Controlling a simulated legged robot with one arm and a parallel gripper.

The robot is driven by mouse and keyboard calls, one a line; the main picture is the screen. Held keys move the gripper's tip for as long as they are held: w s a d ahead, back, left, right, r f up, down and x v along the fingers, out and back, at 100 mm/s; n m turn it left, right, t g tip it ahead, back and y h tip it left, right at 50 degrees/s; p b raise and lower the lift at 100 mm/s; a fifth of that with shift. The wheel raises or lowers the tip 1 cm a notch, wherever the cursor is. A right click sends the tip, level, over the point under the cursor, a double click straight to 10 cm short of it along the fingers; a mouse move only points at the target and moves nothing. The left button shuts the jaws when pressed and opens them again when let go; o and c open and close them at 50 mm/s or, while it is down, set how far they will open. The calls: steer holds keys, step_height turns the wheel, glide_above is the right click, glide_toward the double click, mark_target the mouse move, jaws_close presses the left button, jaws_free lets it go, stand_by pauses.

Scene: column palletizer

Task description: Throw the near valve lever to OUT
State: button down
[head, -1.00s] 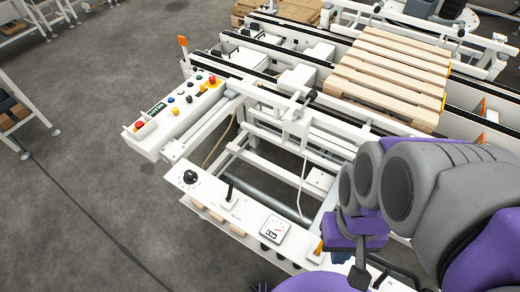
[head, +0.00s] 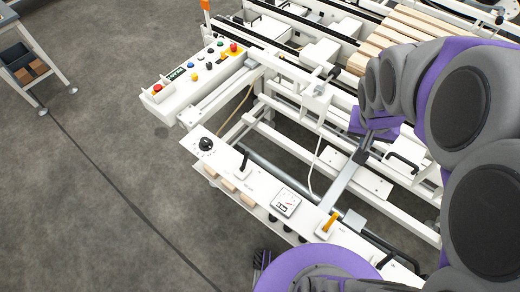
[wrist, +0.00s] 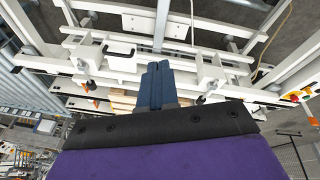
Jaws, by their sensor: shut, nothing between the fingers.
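A black valve lever (head: 244,162) stands up from a small plate on the long white front panel (head: 222,152). A second dark lever (head: 387,260) shows on the same panel near the bottom, partly cut off by my own body. I cannot read the labels beside either lever, nor tell for certain which is the near one. My gripper (head: 363,152) hangs over the open conveyor frame, to the right of the first lever and apart from it. In the wrist view its blue fingers (wrist: 155,72) are shut together and empty.
The front panel also carries a black knob (head: 206,144), a gauge (head: 286,203) and a yellow-orange handle (head: 330,222). A white button box (head: 190,88) stands behind at left. Frame rails and a wooden pallet (head: 400,30) lie beyond.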

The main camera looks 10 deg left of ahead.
steer(key=w+d+f+m+t+y, duration=0.1)
steer(key=w+d+t, duration=0.15)
steer(key=w, duration=1.15)
steer(key=w+d+f+t, duration=0.15)
steer(key=w+t, duration=0.25)
steer(key=w, duration=1)
steer(key=w+a+f+t+y+p, duration=0.1)
steer(key=w+a+f+t+y, duration=0.2)
steer(key=w+a+f+y, duration=0.6)
steer(key=g+y, duration=1.3)
glide_toward(245, 162)
steer(key=w+a, duration=0.4)
steer(key=w, duration=0.1)
steer(key=shift+s+a+r+m+t+b, duration=0.15)
steer(key=shift+s+a+r+m+b, duration=0.1)
steer(key=shift+s+a+r, duration=0.3)
steer(key=shift+s+a+r+m+t+b, duration=0.1)
steer(key=shift+s+a+r+m+b, duration=0.3)
steer(key=shift+s, duration=0.3)
